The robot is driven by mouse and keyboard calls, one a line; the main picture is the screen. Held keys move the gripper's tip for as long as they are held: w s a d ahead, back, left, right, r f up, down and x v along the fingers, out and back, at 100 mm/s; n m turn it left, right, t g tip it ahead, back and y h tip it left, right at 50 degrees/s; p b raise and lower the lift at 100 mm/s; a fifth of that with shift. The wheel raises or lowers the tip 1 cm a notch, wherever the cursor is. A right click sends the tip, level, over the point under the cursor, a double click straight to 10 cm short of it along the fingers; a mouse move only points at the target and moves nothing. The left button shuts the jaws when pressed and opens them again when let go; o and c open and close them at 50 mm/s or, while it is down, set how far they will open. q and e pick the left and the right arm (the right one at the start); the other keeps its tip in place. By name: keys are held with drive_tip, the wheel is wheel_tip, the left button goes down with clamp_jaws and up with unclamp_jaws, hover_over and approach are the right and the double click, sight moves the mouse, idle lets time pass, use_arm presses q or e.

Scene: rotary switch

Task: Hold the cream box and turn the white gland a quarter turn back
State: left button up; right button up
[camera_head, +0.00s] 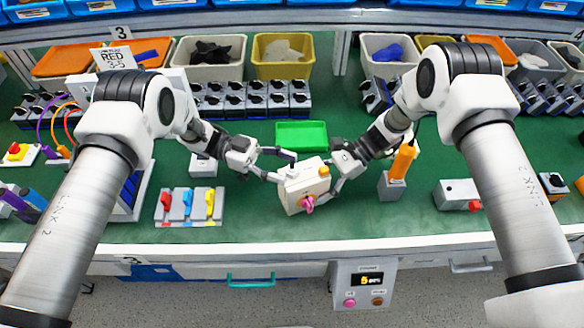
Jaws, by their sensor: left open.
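The cream box (296,196) is near the front middle of the green bench and looks tilted. It has an orange-yellow knob at its upper right and a pink knob on its front. A small pale part at its upper left, beside my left fingers, may be the white gland; it is too small to tell. My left gripper (284,167) is open at the box's upper left, with its fingers apart around that corner. My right gripper (331,182) has its fingers at the box's right side and appears shut on it. The box partly hides the contact.
A green tray (301,136) lies just behind the box. A grey panel with red, blue and yellow levers (189,205) is to the left. An orange handle in a grey stand (401,162) and a grey button box (458,195) are to the right. Bins line the back.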

use_arm(q)
drive_tip(key=x, duration=0.2)
drive_tip(key=shift+s+d, duration=0.15)
drive_tip(key=shift+d, duration=0.15)
clamp_jaws()
drive_tip(key=shift+n+t, duration=0.3)
drive_tip(key=shift+t, duration=0.2)
drive_tip(key=n+t, duration=0.2)
drive_tip(key=t, duration=0.2)
drive_tip(key=n+t+h, duration=0.1)
drive_tip(key=n+t, duration=0.2)
drive_tip(key=t, duration=0.1)
drive_tip(key=shift+s+h, duration=0.1)
drive_tip(key=shift+h, duration=0.2)
drive_tip(key=n+t+y, duration=0.1)
drive_tip(key=n+t, duration=0.2)
drive_tip(key=t, duration=0.2)
drive_tip(key=shift+n, duration=0.4)
drive_tip(key=shift+n+t+y, duration=1.1)
drive_tip(key=shift+n+t, duration=0.1)
drive_tip(key=shift+t, duration=0.7)
